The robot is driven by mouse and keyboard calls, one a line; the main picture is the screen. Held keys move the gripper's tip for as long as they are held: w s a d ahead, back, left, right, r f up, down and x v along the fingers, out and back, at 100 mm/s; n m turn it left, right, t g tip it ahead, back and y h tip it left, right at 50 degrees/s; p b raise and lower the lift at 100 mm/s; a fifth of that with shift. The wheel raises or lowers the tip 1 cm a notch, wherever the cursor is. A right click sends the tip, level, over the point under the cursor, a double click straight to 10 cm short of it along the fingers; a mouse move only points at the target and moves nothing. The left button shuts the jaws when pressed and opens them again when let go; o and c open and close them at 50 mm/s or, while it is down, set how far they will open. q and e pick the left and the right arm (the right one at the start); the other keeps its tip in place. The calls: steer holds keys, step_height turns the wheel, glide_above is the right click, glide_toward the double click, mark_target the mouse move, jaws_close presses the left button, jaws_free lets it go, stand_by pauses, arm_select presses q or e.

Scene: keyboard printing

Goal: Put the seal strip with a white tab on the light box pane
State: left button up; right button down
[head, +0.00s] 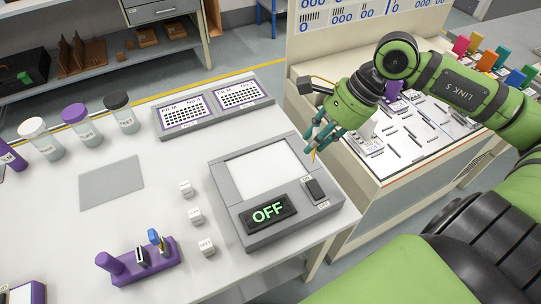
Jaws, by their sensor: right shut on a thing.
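The light box (226,203) is a grey unit on the white table, with a blank white pane (262,168), a black display reading OFF and a dark switch. My right gripper (315,146) is above the far right edge of the light box, to the right of the pane and apart from it. It is shut on a small thin thing with an orange-yellow tip (314,156) pointing down. The gripper hides most of this thing, and I cannot make out a white tab. My left gripper is not in view.
A tray of several dark strips (405,137) lies on the right-hand bench behind my right arm. Left of the light box stand several small white blocks (195,215), a purple holder (140,262) and a grey mat (111,182). Film panels (213,107) lie behind.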

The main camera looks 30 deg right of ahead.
steer(key=shift+w+p, duration=0.4)
steer(key=w+a+f+p, duration=0.2)
steer(key=w+f, duration=0.1)
steer(key=w+a+f+p, duration=0.2)
steer(key=w+f, duration=0.1)
steer(key=w+a+f+p, duration=0.2)
steer(key=f+p, duration=0.1)
steer(key=f, duration=0.1)
steer(key=shift+w+a, duration=0.3)
steer(key=shift+w, duration=0.1)
steer(key=shift+f, duration=0.45)
steer(key=shift+f, duration=0.1)
steer(key=c, duration=1)
jaws_free()
steer(key=shift+o, duration=0.2)
